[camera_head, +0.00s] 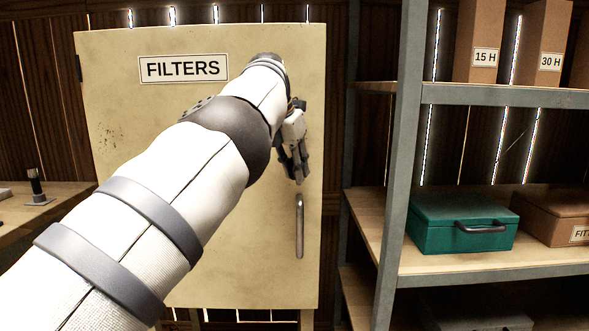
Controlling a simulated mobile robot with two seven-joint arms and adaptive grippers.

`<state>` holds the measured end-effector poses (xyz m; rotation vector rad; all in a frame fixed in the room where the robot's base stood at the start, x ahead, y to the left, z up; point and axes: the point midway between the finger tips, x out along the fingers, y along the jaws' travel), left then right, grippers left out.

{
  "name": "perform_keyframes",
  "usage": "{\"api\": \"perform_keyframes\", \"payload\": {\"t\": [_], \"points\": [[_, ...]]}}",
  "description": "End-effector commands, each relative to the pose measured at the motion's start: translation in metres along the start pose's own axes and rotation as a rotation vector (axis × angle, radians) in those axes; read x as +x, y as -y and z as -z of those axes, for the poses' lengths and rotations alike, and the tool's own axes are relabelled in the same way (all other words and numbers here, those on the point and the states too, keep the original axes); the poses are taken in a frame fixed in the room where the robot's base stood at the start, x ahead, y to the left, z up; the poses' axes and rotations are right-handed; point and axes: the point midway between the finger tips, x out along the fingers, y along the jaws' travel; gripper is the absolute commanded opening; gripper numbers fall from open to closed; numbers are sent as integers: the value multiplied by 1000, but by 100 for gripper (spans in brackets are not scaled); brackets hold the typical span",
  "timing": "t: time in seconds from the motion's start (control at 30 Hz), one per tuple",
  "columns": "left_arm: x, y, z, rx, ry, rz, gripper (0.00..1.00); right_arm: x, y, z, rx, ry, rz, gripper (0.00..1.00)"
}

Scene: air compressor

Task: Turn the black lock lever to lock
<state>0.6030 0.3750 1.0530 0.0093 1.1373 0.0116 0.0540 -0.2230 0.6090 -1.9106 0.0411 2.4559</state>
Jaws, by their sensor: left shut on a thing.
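A cream cabinet door (120,250) labelled FILTERS fills the middle of the view and looks closed. My left arm reaches across it from the lower left. My left gripper (297,168) is at the door's right side, above the grey door handle (299,226) and apart from it. The gripper is shut on the black lock lever, which is mostly hidden by the fingers and wrist. A small dark part (300,104) shows just above the gripper, and I cannot tell how far the lever is turned. My right gripper is not in view.
A metal-framed shelf (402,150) stands close on the right, with a green case (460,208), a brown box (553,213) and cardboard boxes. A wooden bench (60,192) with a small black-topped upright item (36,186) is at the left.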

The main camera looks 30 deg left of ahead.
Motion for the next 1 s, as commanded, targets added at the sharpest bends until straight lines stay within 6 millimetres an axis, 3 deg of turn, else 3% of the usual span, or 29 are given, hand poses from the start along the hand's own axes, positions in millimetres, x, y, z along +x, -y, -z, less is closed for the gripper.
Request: {"api": "perform_keyframes", "payload": {"t": [0.07, 0.1, 0.13, 0.47, 0.57, 0.8, 1.0], "points": [[0, -1, 1, -1, -2, -2, 0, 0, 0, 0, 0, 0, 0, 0], [0, -1, 1, -1, -2, -2, 25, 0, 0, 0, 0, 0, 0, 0], [0, -1, 1, -1, -2, -2, 28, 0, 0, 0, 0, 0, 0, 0], [-5, -1, 0, -1, 1, -1, 28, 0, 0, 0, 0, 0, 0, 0], [-23, 0, 0, 0, 3, -1, 28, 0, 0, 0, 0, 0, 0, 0], [-88, -2, 0, -1, 3, -1, 28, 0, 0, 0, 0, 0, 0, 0], [-117, -1, 0, -1, 0, -1, 28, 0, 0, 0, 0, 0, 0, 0]]}}
